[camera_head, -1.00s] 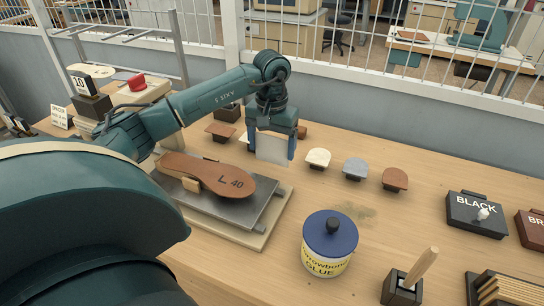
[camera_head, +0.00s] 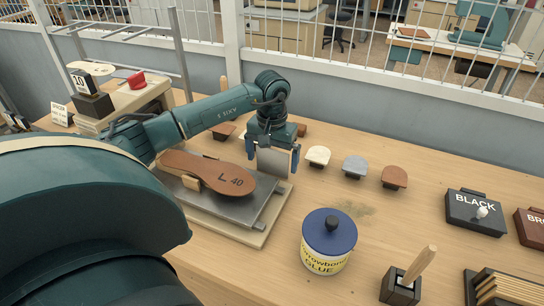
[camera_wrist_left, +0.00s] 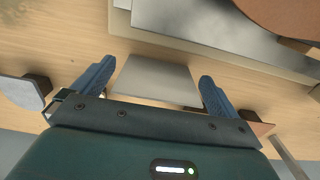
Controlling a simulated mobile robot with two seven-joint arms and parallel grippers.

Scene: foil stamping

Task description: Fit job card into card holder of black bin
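A plain pale grey card (camera_head: 272,162), which I take for the job card, stands between the two blue fingers of my left gripper (camera_head: 272,158). The card spans the gap between the fingers and reaches slightly past their tips. In the left wrist view the card (camera_wrist_left: 155,80) lies between the fingers of the left gripper (camera_wrist_left: 160,72); the exact edge contact is hard to see. The black bin (camera_head: 462,217), marked BLACK and with a white knob, sits at the right of the table, well away from the card. I cannot make out its card holder. My right gripper is not in view.
The press plate (camera_head: 262,212) with a brown sole (camera_head: 190,165) lies just left of the gripper. Several stamps, one white-topped (camera_head: 318,155), stand to the right. A glue pot (camera_head: 328,245) and a wooden-handled tool (camera_head: 420,265) stand in front.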

